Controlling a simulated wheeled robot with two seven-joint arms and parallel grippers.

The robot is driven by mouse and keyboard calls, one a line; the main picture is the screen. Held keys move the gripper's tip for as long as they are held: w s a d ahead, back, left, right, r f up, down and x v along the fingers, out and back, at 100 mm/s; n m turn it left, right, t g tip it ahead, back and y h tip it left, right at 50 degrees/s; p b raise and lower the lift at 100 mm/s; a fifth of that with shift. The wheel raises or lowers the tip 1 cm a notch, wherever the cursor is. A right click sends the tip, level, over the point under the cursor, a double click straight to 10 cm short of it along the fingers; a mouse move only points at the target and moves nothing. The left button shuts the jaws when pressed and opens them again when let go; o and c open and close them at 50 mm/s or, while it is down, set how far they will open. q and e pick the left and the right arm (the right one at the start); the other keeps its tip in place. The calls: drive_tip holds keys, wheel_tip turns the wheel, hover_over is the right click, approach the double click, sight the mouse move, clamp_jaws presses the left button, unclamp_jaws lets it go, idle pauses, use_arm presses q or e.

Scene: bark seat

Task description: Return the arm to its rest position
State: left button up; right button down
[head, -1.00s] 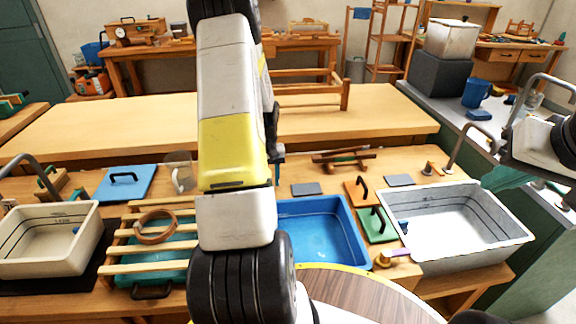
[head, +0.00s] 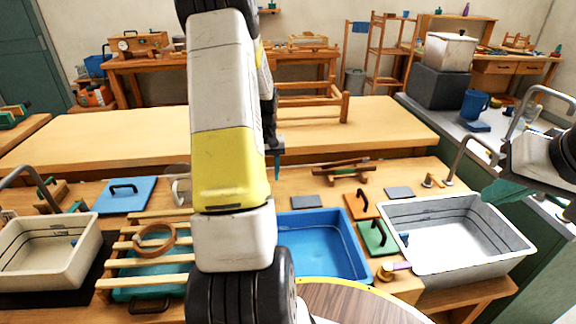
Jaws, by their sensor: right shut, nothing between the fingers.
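My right gripper (head: 500,191) is at the right edge, in front of the right-hand counter and above the far right corner of the grey basin. Its teal fingers are shut and hold nothing. My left arm, white, yellow and black, stands upright across the middle of the view. My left gripper (head: 277,165) is mostly hidden behind that arm; only a small dark and teal part shows, so its jaws cannot be judged.
The bench holds a cream basin (head: 92,252), a slatted rack with a wooden ring (head: 155,237), a blue basin (head: 345,262), a green handled board (head: 377,238) and a grey basin (head: 515,252). A tap (head: 462,152) rises near my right gripper.

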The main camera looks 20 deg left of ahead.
use_arm(q)
drive_tip(key=s+d+r+m+t, duration=0.1)
drive_tip(key=s+d+r, duration=0.1)
drive_tip(key=d+r, duration=0.5)
drive_tip(key=s+d+r+m+t, duration=0.2)
drive_tip(key=s+d+r, duration=0.15)
drive_tip(key=r, duration=0.65)
drive_tip(key=s+d+r+m+t+h, duration=0.1)
drive_tip(key=s+d+r+m, duration=0.1)
drive_tip(key=s+d+r, duration=0.2)
drive_tip(key=s+d+r+m+t+h, duration=0.1)
drive_tip(key=s+d+r, duration=0.3)
drive_tip(key=s+d, duration=0.4)
drive_tip(key=s+t, duration=0.1)
drive_tip(key=s, duration=0.1)
drive_tip(key=shift+s+d+m, duration=0.15)
drive_tip(key=shift+s+m, duration=0.25)
drive_tip(key=shift+c, duration=0.2)
